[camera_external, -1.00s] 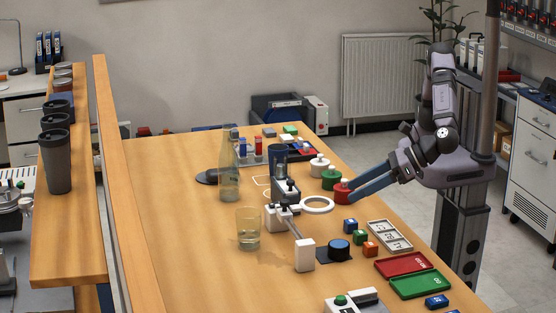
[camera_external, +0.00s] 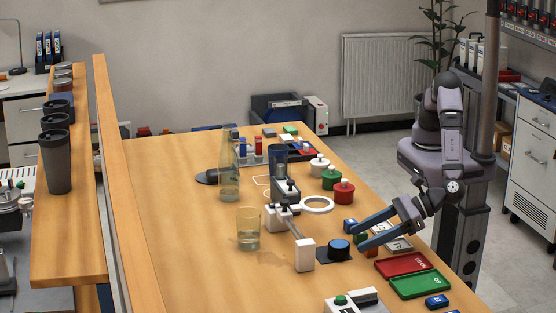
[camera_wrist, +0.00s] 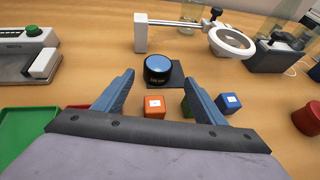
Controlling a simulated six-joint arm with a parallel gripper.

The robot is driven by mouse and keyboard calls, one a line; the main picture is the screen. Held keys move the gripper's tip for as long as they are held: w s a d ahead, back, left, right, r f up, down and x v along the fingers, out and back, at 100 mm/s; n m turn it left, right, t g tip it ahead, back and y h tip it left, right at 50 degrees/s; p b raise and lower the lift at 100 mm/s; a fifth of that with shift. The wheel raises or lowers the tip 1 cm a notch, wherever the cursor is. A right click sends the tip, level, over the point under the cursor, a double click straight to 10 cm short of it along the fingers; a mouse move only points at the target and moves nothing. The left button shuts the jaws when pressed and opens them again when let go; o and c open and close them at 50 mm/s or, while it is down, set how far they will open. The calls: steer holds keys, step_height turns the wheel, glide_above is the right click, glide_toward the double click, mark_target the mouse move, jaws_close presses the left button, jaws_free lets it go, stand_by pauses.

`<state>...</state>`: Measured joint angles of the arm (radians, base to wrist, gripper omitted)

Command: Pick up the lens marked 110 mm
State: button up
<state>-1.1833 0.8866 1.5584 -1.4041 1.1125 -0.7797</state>
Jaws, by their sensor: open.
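A short black cylinder with a blue glassy top, likely the lens (camera_external: 339,248), stands upright on a dark square pad. In the wrist view the lens (camera_wrist: 158,68) sits centrally, beyond my fingers. Pale lettering on its side is too small to read surely. My gripper (camera_external: 361,236) is open and empty, its two blue fingers pointing left toward the lens from the bench's right side. In the wrist view my gripper (camera_wrist: 159,73) has its fingertips spread left and right of the lens, apart from it.
Orange (camera_wrist: 154,106), green (camera_wrist: 186,106) and blue (camera_wrist: 229,103) cubes lie near my fingers. A white-based stand with a ring (camera_external: 317,204) is behind the lens. Red (camera_external: 403,265) and green (camera_external: 421,284) trays lie at front right. A glass (camera_external: 248,240) stands left.

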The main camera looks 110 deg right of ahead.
mark_target(346, 243)
steer(key=shift+p+x, duration=1.15)
steer(key=shift+x, duration=1.75)
steer(key=shift+w+a+r, duration=0.1)
steer(key=shift+a, duration=0.15)
steer(key=c, duration=1.3)
steer(key=shift+o, duration=0.2)
